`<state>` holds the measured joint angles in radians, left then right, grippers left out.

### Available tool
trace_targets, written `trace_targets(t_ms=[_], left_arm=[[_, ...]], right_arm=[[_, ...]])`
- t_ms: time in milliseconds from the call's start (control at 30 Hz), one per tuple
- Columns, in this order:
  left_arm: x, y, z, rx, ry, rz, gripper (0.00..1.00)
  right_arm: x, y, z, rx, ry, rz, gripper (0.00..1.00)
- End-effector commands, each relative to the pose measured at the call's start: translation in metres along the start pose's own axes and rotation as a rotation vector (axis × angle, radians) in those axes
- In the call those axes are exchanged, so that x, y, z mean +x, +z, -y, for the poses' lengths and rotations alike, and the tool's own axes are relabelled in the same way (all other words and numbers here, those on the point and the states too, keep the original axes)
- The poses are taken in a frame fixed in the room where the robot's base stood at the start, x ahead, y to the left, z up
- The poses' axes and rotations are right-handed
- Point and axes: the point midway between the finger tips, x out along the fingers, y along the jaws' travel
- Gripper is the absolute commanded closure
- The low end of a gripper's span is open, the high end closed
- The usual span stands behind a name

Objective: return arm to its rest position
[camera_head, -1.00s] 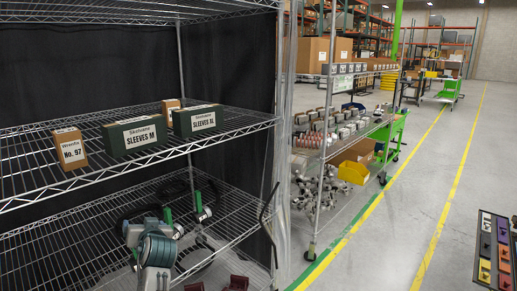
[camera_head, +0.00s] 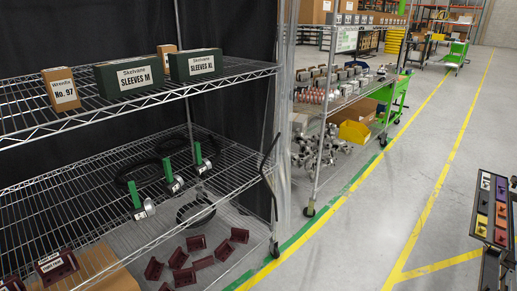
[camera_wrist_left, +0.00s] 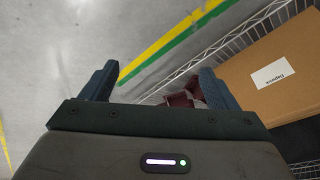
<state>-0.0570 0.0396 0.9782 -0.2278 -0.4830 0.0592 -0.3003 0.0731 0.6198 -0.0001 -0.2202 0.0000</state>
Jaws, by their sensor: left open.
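My left gripper (camera_wrist_left: 157,84) shows in the left wrist view. Its two blue fingers are wide apart with nothing held between them. Behind the right finger, dark red parts (camera_wrist_left: 185,93) show partly hidden, beside a wire shelf edge. Neither of my arms shows in the head view. My right gripper is in neither view.
A wire rack (camera_head: 150,100) holds boxes, including a green SLEEVES M box (camera_head: 128,77). Dark red brackets (camera_head: 178,259) lie low on it. A cardboard box (camera_wrist_left: 275,75) is close right of my left gripper. Grey floor (camera_head: 350,225) is clear.

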Motion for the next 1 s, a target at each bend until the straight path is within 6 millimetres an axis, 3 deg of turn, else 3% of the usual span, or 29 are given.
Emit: trace_targets(t_ms=[33,167,300,400,500,567,1000], left_arm=[[0.010,0.044,-0.007,-0.003,0.017,0.043,0.18],[0.018,0.143,-0.021,-0.024,0.055,0.133,0.18],[0.014,0.245,-0.031,-0.050,0.082,0.225,0.18],[0.006,0.302,-0.036,-0.069,0.092,0.278,0.18],[-0.002,0.342,-0.038,-0.082,0.097,0.314,0.18],[-0.006,0.358,-0.039,-0.088,0.098,0.328,0.18],[-0.006,0.358,-0.039,-0.088,0.098,0.328,0.18]], right_arm=[[0.007,0.000,0.000,0.000,0.001,0.000,0.40],[0.015,0.001,-0.002,-0.001,0.004,0.000,0.40],[0.023,0.002,-0.005,-0.003,0.006,-0.001,0.40],[0.027,0.002,-0.006,-0.003,0.008,-0.001,0.40],[0.030,0.002,-0.006,-0.004,0.009,-0.001,0.40],[0.031,0.002,-0.006,-0.004,0.009,-0.001,0.40],[0.031,0.002,-0.006,-0.004,0.009,-0.001,0.40]])
